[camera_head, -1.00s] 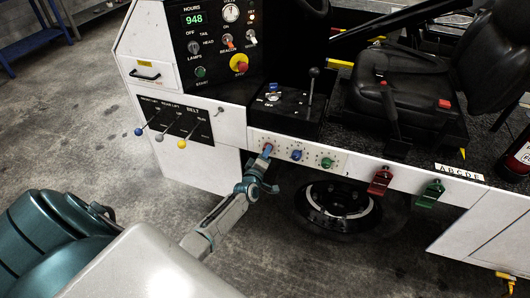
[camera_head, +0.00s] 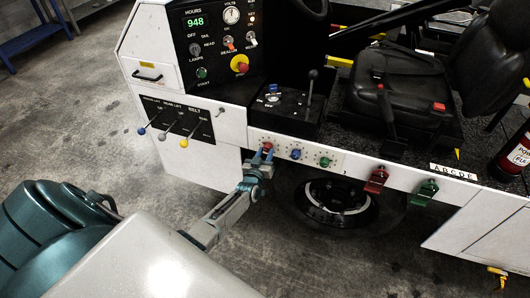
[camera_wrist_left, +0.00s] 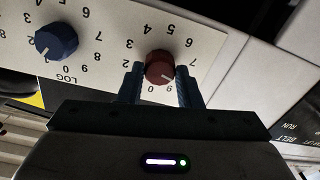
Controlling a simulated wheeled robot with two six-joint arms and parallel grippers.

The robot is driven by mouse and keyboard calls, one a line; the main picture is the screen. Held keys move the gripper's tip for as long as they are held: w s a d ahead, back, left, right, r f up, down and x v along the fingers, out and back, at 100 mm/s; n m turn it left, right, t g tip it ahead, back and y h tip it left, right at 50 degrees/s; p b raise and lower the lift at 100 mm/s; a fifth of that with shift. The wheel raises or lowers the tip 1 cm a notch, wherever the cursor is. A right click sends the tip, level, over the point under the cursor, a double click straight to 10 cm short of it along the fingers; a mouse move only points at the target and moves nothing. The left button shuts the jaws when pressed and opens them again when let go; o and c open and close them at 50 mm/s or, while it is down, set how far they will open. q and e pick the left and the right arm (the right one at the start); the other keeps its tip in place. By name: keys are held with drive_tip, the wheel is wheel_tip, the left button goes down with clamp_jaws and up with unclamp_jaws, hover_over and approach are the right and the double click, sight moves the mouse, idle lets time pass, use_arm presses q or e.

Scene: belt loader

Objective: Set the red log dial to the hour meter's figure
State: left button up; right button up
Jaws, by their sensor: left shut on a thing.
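The red log dial (camera_head: 268,146) is the leftmost of three on the white dial strip; it also shows in the left wrist view (camera_wrist_left: 159,66). My left gripper (camera_head: 262,157) is shut on it, one finger on each side in the wrist view (camera_wrist_left: 158,84). The dial's white mark points to the lower right in that view, near the 9, toward the 8 position hidden by a finger. The green hour meter (camera_head: 195,22) reads 948. The blue dial (camera_head: 296,154) and green dial (camera_head: 326,162) are untouched by the gripper. My right gripper is out of view.
Belt and lift levers (camera_head: 164,136) stick out left of the dials. A black box with a tall lever (camera_head: 312,88) stands above them. Red (camera_head: 376,180) and green (camera_head: 424,192) pedal-like parts hang to the right. A wheel (camera_head: 338,201) is below.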

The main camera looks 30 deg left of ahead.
use_arm(q)
drive_tip(key=m, duration=0.3)
drive_tip(key=shift+m+p, duration=0.4)
drive_tip(key=shift+s+f+m+p, duration=0.1)
drive_tip(key=shift+m+p, duration=0.25)
drive_tip(key=shift+m, duration=1.55)
drive_tip(key=o, duration=1)
drive_tip(key=shift+c, duration=0.2)
drive_tip(key=v, duration=1)
drive_tip(key=shift+s+p, duration=0.35)
drive_tip(key=shift+f, duration=0.1)
